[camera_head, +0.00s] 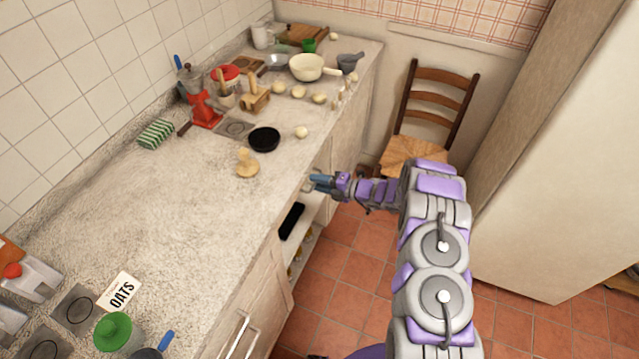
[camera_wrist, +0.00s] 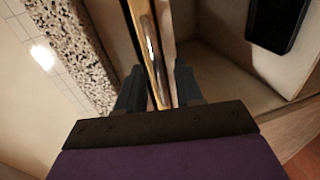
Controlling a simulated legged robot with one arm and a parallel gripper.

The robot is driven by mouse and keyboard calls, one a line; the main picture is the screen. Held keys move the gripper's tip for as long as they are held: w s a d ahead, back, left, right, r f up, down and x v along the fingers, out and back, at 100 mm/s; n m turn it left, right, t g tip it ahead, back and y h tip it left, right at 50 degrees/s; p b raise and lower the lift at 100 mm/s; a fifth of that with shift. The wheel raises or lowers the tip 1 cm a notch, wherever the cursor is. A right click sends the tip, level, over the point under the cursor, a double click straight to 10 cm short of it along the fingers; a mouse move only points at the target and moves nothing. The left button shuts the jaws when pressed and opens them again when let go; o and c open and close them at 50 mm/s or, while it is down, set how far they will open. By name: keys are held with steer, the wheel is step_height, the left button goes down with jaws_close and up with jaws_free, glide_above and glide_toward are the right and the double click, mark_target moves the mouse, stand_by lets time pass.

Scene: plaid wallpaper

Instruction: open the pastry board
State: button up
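My gripper (camera_head: 318,183) is at the front edge of the counter, beside the cabinet fronts. In the wrist view its two dark fingers (camera_wrist: 159,88) stand on either side of a narrow wooden front with a metal handle (camera_wrist: 149,42), which looks like the pastry board's front. It lies just under the speckled counter edge. The fingers are close to it on both sides, but I cannot tell whether they press on it. In the head view the board is hidden behind my gripper and the counter edge.
The stone counter (camera_head: 150,220) runs along the left with kitchen items on it. Below it is an open cabinet space with a black item (camera_head: 291,221). A chair (camera_head: 428,115) stands behind my arm. The tiled floor (camera_head: 345,265) in front is clear.

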steer(key=shift+c, duration=0.5)
steer(key=shift+d, duration=0.1)
jaws_close()
steer(key=shift+s+f, duration=0.1)
stand_by(0.6)
